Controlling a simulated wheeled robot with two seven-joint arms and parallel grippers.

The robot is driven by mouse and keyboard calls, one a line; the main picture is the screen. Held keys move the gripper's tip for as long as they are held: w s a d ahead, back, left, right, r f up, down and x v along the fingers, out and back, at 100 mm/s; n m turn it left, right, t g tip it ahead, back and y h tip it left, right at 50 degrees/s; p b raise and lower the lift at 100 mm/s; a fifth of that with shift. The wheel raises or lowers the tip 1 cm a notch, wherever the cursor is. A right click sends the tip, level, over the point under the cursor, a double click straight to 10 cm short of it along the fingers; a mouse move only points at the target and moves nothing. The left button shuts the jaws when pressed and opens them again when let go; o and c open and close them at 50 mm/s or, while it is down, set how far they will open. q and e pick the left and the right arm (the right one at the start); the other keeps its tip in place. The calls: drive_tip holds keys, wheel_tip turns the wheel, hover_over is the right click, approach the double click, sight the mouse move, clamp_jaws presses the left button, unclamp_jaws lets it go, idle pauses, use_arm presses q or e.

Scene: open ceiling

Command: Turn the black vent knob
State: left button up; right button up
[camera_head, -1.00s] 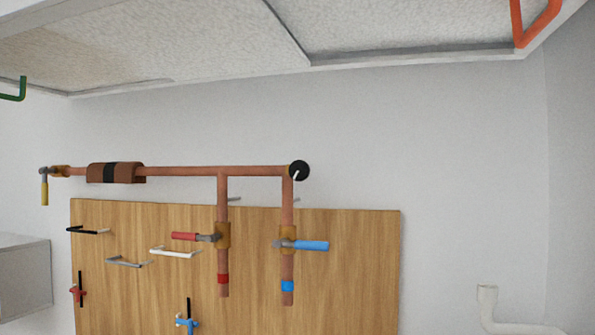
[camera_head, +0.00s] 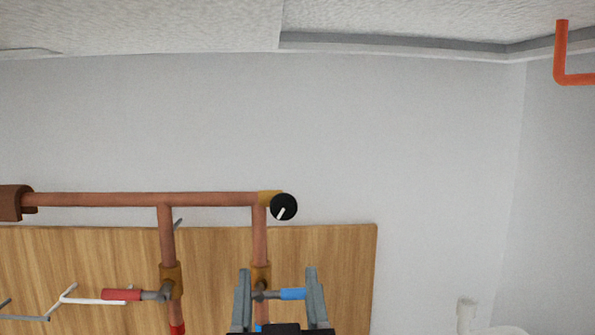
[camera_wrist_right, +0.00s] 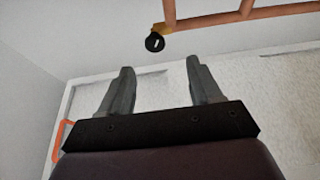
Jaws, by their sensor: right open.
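The black vent knob (camera_head: 284,207) is a round disc with a white pointer mark, at the right end of the horizontal copper pipe. It also shows in the right wrist view (camera_wrist_right: 154,42), beyond and between the fingertips. My right gripper (camera_head: 277,272) is open and empty, below the knob in the head view, in front of the blue-handled valve. It also shows in the right wrist view (camera_wrist_right: 159,63). The gripper is apart from the knob. My left gripper is not in view.
Copper pipe (camera_head: 100,199) runs along the wall above a wooden board (camera_head: 335,270). A red valve handle (camera_head: 122,295) and a blue valve handle (camera_head: 293,294) stick out on the pipe branches. An orange pipe (camera_head: 561,50) is at upper right. The wall above the knob is clear.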

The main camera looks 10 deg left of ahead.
drive_tip(key=p, duration=0.4)
approach(284, 213)
wheel_tip(284, 213, up, 2)
drive_tip(key=w, duration=0.2)
drive_tip(key=p+x, duration=0.1)
drive_tip(key=x, duration=0.1)
drive_tip(key=p+x, duration=0.1)
drive_tip(key=x, duration=0.1)
drive_tip(key=a+f+p+x, duration=0.1)
drive_tip(key=x, duration=0.2)
drive_tip(key=shift+w, duration=0.1)
drive_tip(key=shift+d, duration=0.4)
drive_tip(key=shift+a, duration=0.15)
drive_tip(key=c, duration=1)
